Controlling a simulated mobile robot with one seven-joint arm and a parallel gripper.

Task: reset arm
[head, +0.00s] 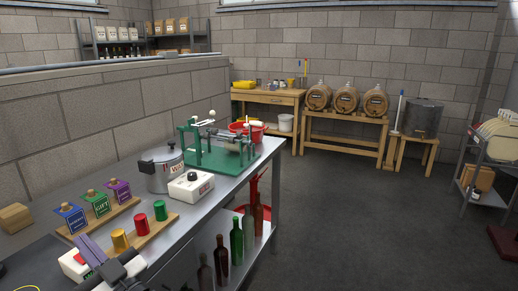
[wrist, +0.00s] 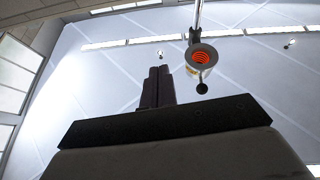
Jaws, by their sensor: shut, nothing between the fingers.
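In the wrist view my gripper (wrist: 158,70) is shut, its two dark fingers side by side with nothing between them. It points up toward the pale ceiling. A hanging lamp or heater with a glowing orange coil (wrist: 203,57) shows beyond the fingers, to their right. In the head view grey parts of my arm show at the bottom left, over the near end of the metal bench (head: 213,188). They partly hide a white box with a red label (head: 72,262).
The bench holds a green bottling frame (head: 205,153), a steel pot (head: 160,172), a white switch box (head: 191,187), coloured blocks and cylinders. Several bottles (head: 237,240) stand on its lower shelf. Barrels (head: 346,98) stand at the back. The floor (head: 355,215) right of the bench is clear.

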